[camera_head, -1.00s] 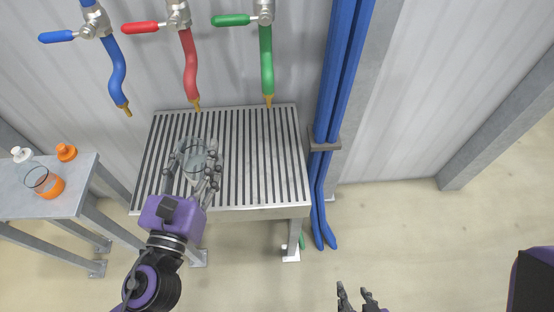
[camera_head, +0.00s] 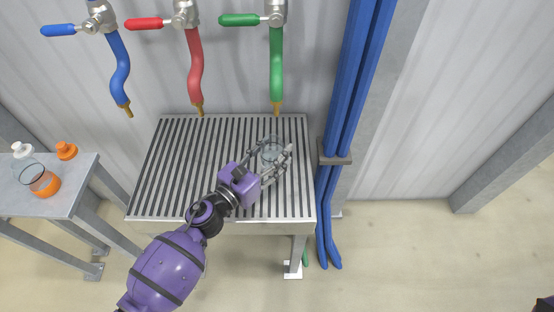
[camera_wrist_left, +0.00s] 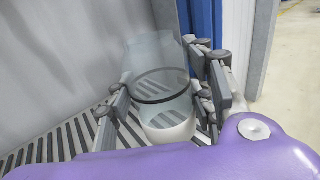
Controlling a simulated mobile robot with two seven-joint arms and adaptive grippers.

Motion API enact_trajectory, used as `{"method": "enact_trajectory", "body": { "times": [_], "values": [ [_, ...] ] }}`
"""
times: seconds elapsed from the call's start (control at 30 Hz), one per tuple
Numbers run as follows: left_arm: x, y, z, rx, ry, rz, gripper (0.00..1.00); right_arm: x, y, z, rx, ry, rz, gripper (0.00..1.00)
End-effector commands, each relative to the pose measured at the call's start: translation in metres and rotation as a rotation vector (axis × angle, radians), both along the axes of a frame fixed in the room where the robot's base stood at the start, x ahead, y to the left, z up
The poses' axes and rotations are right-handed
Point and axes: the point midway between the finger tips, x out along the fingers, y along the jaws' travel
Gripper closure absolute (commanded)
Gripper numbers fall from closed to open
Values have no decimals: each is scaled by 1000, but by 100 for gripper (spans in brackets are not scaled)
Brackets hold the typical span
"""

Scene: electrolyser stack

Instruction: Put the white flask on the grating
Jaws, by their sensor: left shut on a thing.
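The white flask (camera_head: 271,151) is a clear, glassy vessel with a dark ring and a white lower part, seen best in the left wrist view (camera_wrist_left: 165,108). It is upright between the fingers of my left gripper (camera_head: 272,160), which is shut on it. The grating (camera_head: 180,165) is a slatted metal table top under the taps. The flask and gripper are over its right part, below the green hose. I cannot tell whether the flask's base touches the slats.
Blue (camera_head: 120,70), red (camera_head: 195,70) and green (camera_head: 277,65) hoses hang above the grating's back edge. Blue pipes (camera_head: 345,90) run down at its right. A side table (camera_head: 60,205) at left holds an orange-filled flask (camera_head: 42,182) and white and orange caps.

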Motion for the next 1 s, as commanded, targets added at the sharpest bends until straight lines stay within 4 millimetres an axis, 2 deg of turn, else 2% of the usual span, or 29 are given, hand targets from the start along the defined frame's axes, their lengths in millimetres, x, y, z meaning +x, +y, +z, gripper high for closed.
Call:
{"method": "enact_trajectory", "body": {
  "times": [0.03,0.23,0.43,0.77,0.9,0.93,1.0],
  "values": [
    [4,-4,-8,-5,2,1,83,-3,0,-4,-1,7,1,60],
    [13,-11,-19,-3,-1,0,83,-1,-1,-6,-3,6,3,60],
    [14,-12,-48,-2,2,2,83,1,-1,-12,-4,1,7,60],
    [14,-12,-50,-1,-4,0,83,6,0,-12,-4,-5,9,60],
    [14,-12,-56,0,-2,0,83,2,0,-18,-5,3,10,60],
    [14,-12,-55,0,-2,0,47,3,0,-17,-5,2,10,60],
    [14,-12,-54,0,-2,0,38,2,0,-17,-5,3,10,60]
  ]
}}
